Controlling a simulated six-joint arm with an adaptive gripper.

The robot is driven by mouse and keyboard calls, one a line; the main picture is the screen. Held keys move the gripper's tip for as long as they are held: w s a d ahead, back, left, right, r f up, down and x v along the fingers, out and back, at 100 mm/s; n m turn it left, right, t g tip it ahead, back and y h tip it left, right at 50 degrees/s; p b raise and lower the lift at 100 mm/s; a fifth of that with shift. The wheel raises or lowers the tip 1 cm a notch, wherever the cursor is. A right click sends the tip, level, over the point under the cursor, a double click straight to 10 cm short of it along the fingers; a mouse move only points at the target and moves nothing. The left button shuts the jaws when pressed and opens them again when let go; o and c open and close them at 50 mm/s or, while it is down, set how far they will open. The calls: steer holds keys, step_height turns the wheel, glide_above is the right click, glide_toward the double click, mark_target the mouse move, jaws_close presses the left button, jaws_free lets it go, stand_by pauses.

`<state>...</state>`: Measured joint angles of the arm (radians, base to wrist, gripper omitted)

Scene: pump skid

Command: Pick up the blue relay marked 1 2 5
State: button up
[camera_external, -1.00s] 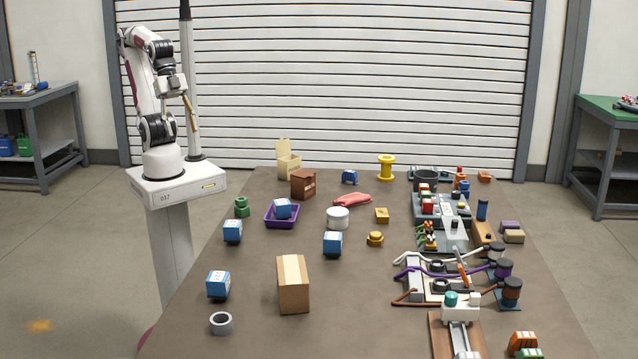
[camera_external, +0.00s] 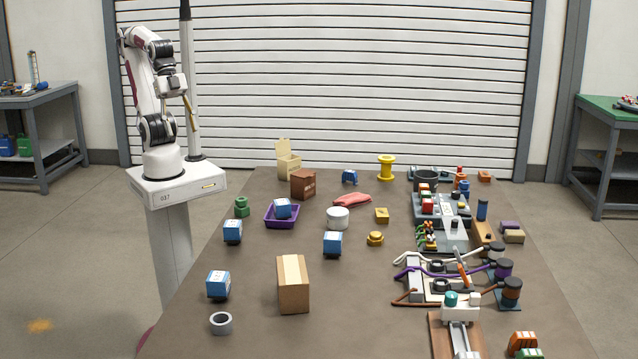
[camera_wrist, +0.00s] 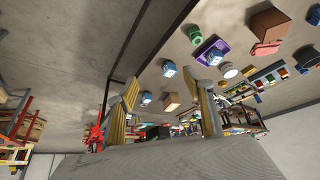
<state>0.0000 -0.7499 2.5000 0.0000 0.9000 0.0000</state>
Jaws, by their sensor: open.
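Several blue relays with white labelled tops are on the table in the external view. One relay (camera_external: 233,231) stands left of the purple tray, one (camera_external: 218,284) stands nearer the front left, and one (camera_external: 333,243) stands near the middle. Another relay (camera_external: 282,208) sits in the purple tray (camera_external: 268,222). The label numbers are too small to read, so I cannot tell which is marked 1 2 5. My gripper (camera_external: 191,115) is raised by the arm's base, left of the table and far from the relays. In the wrist view my gripper (camera_wrist: 167,105) is open and empty between its yellowish fingers.
A tan box (camera_external: 293,285) and a grey ring (camera_external: 221,323) stand near the front relays. A white round container (camera_external: 338,218), a brown box (camera_external: 303,184) and a red-handled item (camera_external: 352,200) lie further back. Pump fittings and cables (camera_external: 440,275) crowd the right side.

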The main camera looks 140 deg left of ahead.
steer(key=shift+o, duration=0.4)
steer(key=shift+w, duration=0.1)
steer(key=w+a+r+m+t+y, duration=0.1)
steer(key=w+a+t, duration=0.1)
steer(key=w, duration=1.2)
steer(key=w+a+m+t, duration=0.1)
steer(key=w+a+t, duration=0.1)
steer(key=w, duration=1.2)
steer(key=w+d+f+m+t+h, duration=0.1)
steer(key=w+d+f, duration=0.15)
steer(key=w, duration=0.35)
steer(key=w+d+f+m+t+h, duration=0.1)
steer(key=w+f+m, duration=0.1)
steer(key=w+f, duration=0.3)
steer(key=w+d+f+m+h, duration=0.1)
steer(key=w+d+f+h, duration=0.1)
steer(key=d+f, duration=0.1)
steer(key=w+d+f+m+g+h, duration=0.1)
steer(key=w+d+f+h, duration=0.1)
steer(key=f, duration=0.4)
steer(key=w+d+f+m+h, duration=0.1)
steer(key=w+d+f+h, duration=0.1)
steer(key=d+f, duration=0.3)
steer(key=shift+d+f+h, duration=0.1)
steer(key=shift+d+h, duration=0.1)
steer(key=shift+h, duration=0.6)
steer(key=shift+s+d+f+m+g+h, duration=0.15)
steer(key=shift+d+f+m+g+h, duration=0.2)
steer(key=shift+f, duration=0.15)
